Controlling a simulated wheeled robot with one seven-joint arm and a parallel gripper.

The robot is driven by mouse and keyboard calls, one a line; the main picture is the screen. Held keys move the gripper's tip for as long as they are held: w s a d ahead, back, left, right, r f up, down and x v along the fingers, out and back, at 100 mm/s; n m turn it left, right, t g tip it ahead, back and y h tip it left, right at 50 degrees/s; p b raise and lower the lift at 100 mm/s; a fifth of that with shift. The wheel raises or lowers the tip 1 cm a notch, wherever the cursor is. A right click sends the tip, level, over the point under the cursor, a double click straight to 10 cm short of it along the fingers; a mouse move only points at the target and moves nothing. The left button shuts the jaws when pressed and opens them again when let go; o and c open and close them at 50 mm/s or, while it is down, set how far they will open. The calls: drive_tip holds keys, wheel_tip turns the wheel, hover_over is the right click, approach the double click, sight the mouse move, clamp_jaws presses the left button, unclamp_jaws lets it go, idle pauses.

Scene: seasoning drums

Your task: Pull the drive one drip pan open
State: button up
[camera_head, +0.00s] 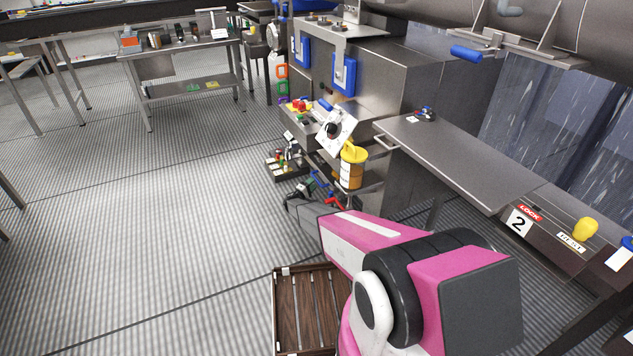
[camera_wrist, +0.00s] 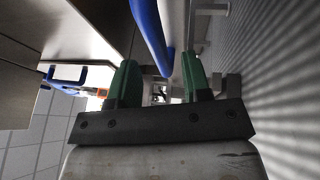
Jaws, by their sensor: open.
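My gripper (camera_wrist: 158,64) shows in the wrist view with two green fingers, apart and open. A blue bar-shaped handle (camera_wrist: 151,32) on a pale part runs down between the fingertips. I cannot tell whether either finger touches it. In the head view a small blue handle (camera_head: 320,183) shows low under the machine, beyond the dark end of my arm. The drip pan itself is not clearly visible; I cannot tell which part it is. My fingers are too small and dark to make out in the head view.
A grey side table (camera_head: 455,165) stands to the right of my arm. A wooden crate (camera_head: 289,310) lies beside my arm.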

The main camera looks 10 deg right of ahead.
drive_tip(key=x, duration=0.4)
drive_tip(key=shift+w+d, duration=0.1)
drive_tip(key=shift+c, duration=0.2)
clamp_jaws()
drive_tip(key=s+a, duration=0.3)
drive_tip(key=a, duration=0.8)
drive_tip(key=s+a, duration=0.4)
drive_tip(key=a, duration=0.6)
drive_tip(key=s+a, duration=0.3)
drive_tip(key=a, duration=0.8)
drive_tip(key=shift+s+a, duration=0.4)
drive_tip(key=shift+o, duration=0.2)
unclamp_jaws()
drive_tip(key=shift+a, duration=0.1)
